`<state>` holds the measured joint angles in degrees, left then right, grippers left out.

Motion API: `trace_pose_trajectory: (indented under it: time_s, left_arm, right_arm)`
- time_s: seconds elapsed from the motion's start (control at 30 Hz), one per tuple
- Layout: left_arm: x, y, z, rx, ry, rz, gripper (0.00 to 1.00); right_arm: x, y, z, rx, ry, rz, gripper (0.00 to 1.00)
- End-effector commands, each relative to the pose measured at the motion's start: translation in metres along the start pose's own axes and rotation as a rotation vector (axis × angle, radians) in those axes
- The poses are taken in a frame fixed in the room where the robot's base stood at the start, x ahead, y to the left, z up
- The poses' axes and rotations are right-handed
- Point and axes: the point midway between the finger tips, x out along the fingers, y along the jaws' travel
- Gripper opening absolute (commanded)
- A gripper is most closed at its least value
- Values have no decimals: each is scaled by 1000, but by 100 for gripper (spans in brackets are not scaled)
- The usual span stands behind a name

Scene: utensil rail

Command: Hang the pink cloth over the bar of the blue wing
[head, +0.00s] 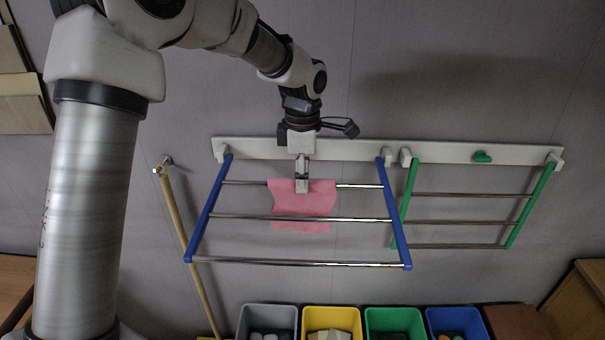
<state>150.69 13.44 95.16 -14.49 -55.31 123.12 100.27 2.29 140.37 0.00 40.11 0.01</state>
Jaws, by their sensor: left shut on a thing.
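The pink cloth (318,203) hangs from my left gripper (302,185), which is shut on its upper edge. The blue wing (206,215) is folded out from the wall, with blue side arms and several metal bars. The cloth's top part hides the middle of the bar nearest the wall (360,186); I cannot tell if it is draped over it or only in front of it. The middle bar (240,216) crosses the view in front of the cloth's lower part. The front bar (290,263) is bare. My right gripper is not in view.
A green wing (405,205) hangs on the same white rail (350,151) to the right, with bare bars. A wooden pole (183,225) leans on the wall at left. Grey (268,312), yellow (333,310), green and blue bins stand below.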

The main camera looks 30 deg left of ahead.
Motion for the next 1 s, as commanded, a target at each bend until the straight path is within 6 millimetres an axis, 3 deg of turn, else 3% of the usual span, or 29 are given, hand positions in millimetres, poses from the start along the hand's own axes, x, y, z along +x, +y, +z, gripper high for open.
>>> trace_pose_trajectory:
  time_s: [0.2, 0.23, 0.3, 0.67, 0.77, 1.0]
  left_arm:
    - [0, 0, 0, 0, 0, 0, 0]
    - [0, 0, 0, 0, 0, 0, 31]
    - [0, 0, 0, 0, 0, 0, 56]
    - [-4, 0, 0, 0, 0, 1, 57]
    - [-18, 1, 0, 0, -2, 4, 57]
    - [-78, 2, 1, -1, -2, 6, 57]
  right_arm:
    - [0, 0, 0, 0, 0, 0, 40]
    - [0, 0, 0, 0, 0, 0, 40]
    - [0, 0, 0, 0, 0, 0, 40]
    - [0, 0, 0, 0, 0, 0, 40]
    - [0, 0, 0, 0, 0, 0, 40]
    - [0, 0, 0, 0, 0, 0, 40]
